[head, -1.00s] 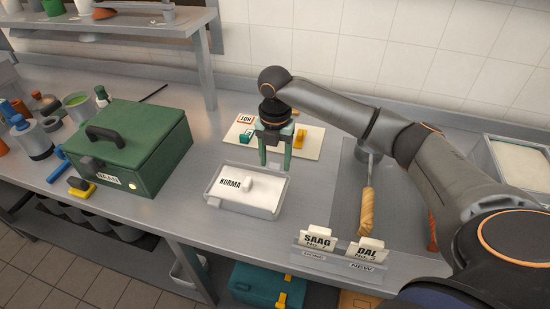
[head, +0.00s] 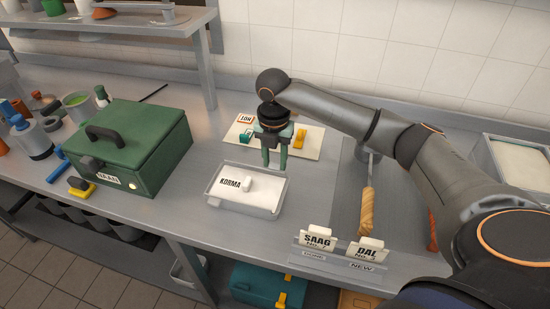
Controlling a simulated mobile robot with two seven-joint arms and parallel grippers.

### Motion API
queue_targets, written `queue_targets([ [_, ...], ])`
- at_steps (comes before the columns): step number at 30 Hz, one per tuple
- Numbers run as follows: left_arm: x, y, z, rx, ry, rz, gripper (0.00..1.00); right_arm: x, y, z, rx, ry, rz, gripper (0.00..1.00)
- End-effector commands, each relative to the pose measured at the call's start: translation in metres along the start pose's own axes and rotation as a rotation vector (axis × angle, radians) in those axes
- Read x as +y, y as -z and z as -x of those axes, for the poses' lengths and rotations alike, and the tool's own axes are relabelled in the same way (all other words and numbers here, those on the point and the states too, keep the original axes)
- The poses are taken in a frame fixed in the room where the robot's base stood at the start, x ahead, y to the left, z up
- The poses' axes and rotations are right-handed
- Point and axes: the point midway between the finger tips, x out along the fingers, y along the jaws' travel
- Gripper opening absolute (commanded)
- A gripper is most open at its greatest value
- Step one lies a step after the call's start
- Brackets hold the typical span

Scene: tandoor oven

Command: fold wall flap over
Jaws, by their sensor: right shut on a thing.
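A cream flat sheet (head: 308,150) lies on the steel counter at the back middle. My left gripper is not in view.
A green NAAN box (head: 140,140) is at left. A wooden-handled tool (head: 367,210) and SAAG (head: 318,238) and DAL (head: 368,249) cards are at right. Counter between box and sheet is clear.

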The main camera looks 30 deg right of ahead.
Motion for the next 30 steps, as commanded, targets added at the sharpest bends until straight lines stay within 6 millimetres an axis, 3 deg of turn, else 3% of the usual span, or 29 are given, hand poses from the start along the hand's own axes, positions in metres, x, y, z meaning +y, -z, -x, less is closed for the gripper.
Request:
queue_targets([
  [30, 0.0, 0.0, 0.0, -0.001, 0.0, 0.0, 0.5, 0.0, 0.039, -0.013, -0.828, -0.001, 0.003, 0.0],
])
